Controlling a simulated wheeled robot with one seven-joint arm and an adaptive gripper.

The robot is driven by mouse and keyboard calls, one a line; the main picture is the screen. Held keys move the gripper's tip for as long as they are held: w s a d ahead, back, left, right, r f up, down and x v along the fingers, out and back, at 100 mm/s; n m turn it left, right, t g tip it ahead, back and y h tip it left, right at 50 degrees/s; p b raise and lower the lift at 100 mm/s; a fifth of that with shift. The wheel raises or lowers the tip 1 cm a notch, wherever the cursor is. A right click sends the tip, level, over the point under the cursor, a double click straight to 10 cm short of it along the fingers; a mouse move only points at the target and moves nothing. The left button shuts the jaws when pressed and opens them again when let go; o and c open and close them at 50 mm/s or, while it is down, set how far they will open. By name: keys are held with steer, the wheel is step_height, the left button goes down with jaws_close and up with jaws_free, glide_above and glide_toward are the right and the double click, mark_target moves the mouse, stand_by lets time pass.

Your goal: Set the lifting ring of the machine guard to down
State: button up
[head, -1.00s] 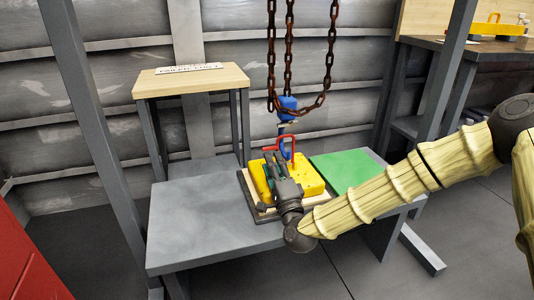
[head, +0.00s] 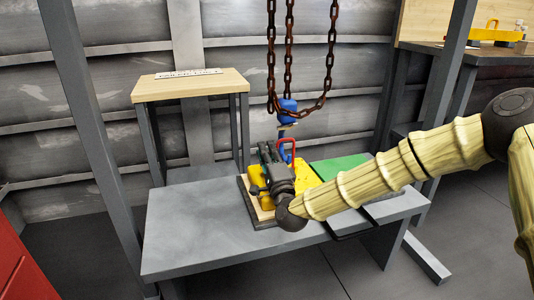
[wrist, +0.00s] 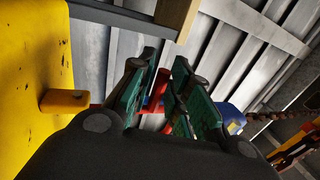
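The yellow machine guard (head: 307,177) sits on a wooden-edged base on the grey bench. Its red lifting ring (head: 293,144) stands raised above the guard, partly hidden by my gripper. My gripper (head: 266,149) is just left of the ring in the head view. In the wrist view, the green-padded fingers of my gripper (wrist: 163,75) are apart, with red bars of the ring (wrist: 155,92) showing between and behind them. I cannot tell whether they touch. The guard's yellow face (wrist: 35,60) fills the left side there.
A blue hook (head: 288,105) hangs on rusty chains (head: 290,55) above the ring; it also shows in the wrist view (wrist: 231,117). I cannot tell whether it is linked to the ring. A green panel (head: 338,168) lies right of the guard. The bench's left part (head: 190,225) is clear.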

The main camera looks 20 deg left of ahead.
jaws_close()
